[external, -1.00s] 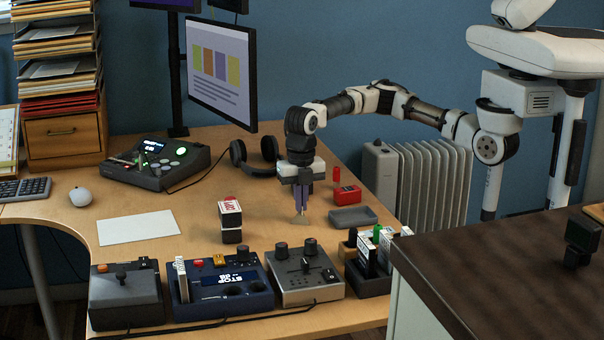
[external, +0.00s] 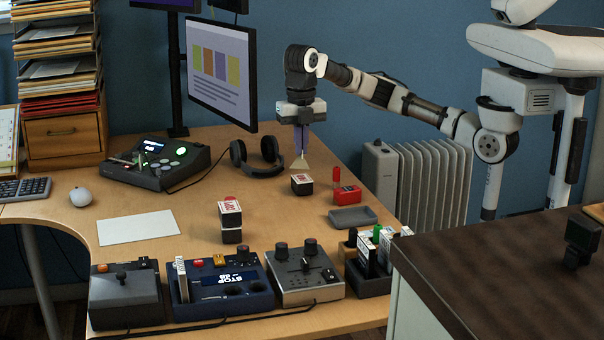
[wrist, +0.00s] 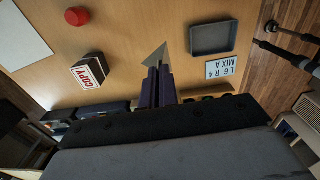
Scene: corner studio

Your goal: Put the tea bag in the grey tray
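My gripper (external: 301,146), with purple fingers, is shut on the tea bag (external: 300,162), a small pale pyramid. It hangs above the desk at the fingertips, point down in the wrist view's foreshortened look, where the tea bag (wrist: 154,57) shows grey between the fingers (wrist: 157,82). The grey tray (external: 352,224) is a shallow rectangular tray on the desk, to the right of and nearer the camera than my gripper. In the wrist view the empty grey tray (wrist: 213,38) lies to the right of the tea bag, apart from it.
Headphones (external: 258,158) and a monitor (external: 221,70) are at left. Control boxes (external: 305,275) line the front edge.

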